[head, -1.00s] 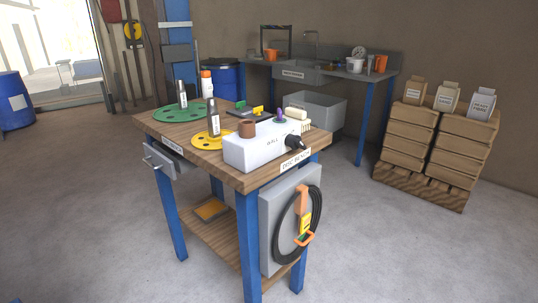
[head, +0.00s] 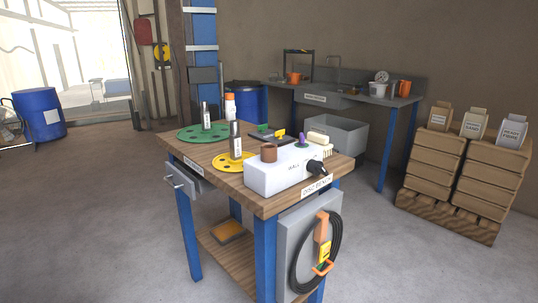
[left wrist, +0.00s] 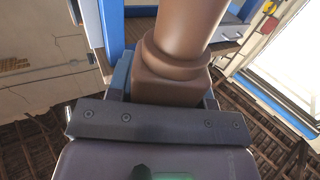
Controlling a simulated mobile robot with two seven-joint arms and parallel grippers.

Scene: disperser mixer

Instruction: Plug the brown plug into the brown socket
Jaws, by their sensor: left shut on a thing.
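My left gripper (left wrist: 166,92) shows only in the left wrist view. It is shut on the brown plug (left wrist: 182,45), a smooth round body with a collar above a squarer base. The base sits between the jaws, and the plug's far end runs out of the top of the picture. In the head view a brown socket (head: 268,152), a short round cylinder, stands upright on the left end of a white box (head: 270,179) on the wooden bench. The held plug appears apart from the socket, which does not show in the wrist view. My right gripper is in neither view.
The bench (head: 205,158) also holds a green disc (head: 190,134), a yellow disc (head: 222,163), metal posts and a purple piece (head: 303,143). A black cable (head: 296,268) hangs on its side.

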